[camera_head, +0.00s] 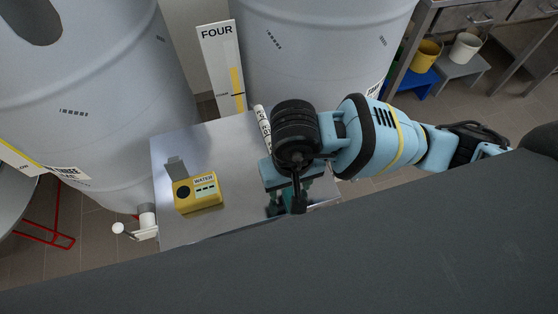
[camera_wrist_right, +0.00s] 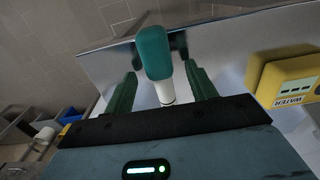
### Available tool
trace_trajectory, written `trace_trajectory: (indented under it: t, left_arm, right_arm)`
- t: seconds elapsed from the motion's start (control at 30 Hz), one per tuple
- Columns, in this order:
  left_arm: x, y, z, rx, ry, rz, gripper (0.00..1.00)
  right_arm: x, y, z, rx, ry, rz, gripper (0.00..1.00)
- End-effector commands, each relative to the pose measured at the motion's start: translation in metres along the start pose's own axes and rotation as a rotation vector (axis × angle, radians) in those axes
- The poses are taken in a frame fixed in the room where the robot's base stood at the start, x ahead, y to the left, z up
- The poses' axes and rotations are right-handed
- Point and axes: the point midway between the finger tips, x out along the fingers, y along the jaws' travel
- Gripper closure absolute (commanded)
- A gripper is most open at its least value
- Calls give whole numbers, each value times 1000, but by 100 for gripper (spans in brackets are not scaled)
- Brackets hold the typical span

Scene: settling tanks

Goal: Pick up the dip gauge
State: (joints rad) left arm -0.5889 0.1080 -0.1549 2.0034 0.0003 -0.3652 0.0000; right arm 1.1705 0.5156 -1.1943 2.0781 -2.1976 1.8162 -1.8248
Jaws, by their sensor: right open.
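The dip gauge looks to be the white rod with dark marks (camera_head: 263,122), lying on the metal table; my right gripper and wrist hide its middle. In the right wrist view its teal grip end (camera_wrist_right: 153,52) and a short white length show between the fingers. My right gripper (camera_head: 288,200) is over the table, pointing down. In the right wrist view its two dark green fingers (camera_wrist_right: 160,72) are apart, one on each side of the gauge, not closed on it. My left gripper is not in view.
A yellow box marked WATER (camera_head: 198,194) stands left of my right gripper on the metal table (camera_head: 230,222). Large pale tanks (camera_head: 95,75) stand behind, with a sign marked FOUR (camera_head: 220,55). Yellow (camera_head: 426,55) and white (camera_head: 465,48) buckets are at the far right.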

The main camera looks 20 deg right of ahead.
Motion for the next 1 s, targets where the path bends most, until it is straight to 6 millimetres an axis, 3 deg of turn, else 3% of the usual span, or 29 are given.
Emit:
trace_trajectory:
  t: [0.13, 0.5, 0.77, 1.0]
  left_arm:
    - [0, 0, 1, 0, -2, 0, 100]
    - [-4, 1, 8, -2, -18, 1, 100]
    - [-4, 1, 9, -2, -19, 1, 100]
    - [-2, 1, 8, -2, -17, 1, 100]
  right_arm:
    - [0, 0, 0, 0, 0, 0, 46]
    - [-1, 0, 0, 0, 0, 0, 92]
    - [-2, 0, 0, 0, 0, 0, 93]
    - [-17, 0, 0, -2, 2, -1, 93]
